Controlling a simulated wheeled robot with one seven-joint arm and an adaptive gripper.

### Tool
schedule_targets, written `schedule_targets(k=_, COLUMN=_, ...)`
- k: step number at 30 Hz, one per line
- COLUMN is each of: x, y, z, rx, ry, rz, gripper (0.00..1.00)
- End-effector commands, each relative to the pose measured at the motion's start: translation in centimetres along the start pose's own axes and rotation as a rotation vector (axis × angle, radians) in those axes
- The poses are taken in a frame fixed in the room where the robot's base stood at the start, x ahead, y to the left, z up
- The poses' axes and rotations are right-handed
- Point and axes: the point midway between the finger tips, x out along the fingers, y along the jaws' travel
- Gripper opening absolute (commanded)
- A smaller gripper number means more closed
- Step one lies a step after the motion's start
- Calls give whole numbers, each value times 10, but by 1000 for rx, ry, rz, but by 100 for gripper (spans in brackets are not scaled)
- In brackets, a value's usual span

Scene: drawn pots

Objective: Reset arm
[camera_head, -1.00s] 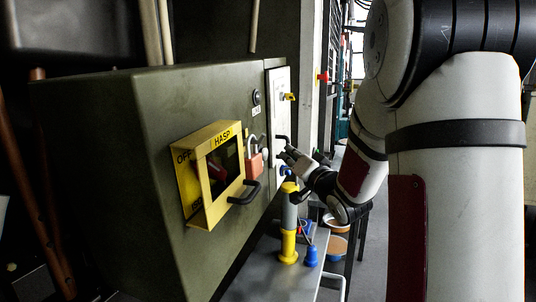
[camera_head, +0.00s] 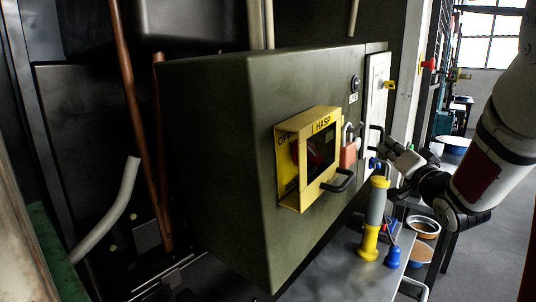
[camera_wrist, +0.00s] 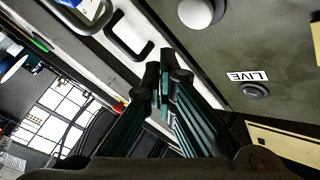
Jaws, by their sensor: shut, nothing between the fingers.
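My gripper (camera_head: 391,146) is at the right side of the olive-green cabinet (camera_head: 222,160), close to the black handle (camera_head: 376,139) on the cabinet's pale panel. In the wrist view the gripper (camera_wrist: 163,75) has its fingers together with nothing between them. The black handle (camera_wrist: 129,37) shows just beyond the fingertips there. I cannot tell whether they touch it. My arm comes in from the right side of the head view.
A yellow hasp box (camera_head: 309,160) and a red padlock (camera_head: 348,153) are on the cabinet front. A yellow-and-grey tool (camera_head: 374,218) and a blue-based item (camera_head: 393,257) stand on the metal shelf (camera_head: 345,268). Round bowls (camera_head: 423,228) lie below my arm.

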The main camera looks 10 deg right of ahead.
Motion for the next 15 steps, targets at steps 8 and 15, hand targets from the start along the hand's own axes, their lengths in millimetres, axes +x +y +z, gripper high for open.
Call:
schedule_targets(k=8, x=-9, y=-30, z=1, rx=-115, ry=-81, rz=131, gripper=0)
schedule_targets(k=15, x=-59, y=-69, z=18, rx=-279, ry=-295, rz=333, gripper=0)
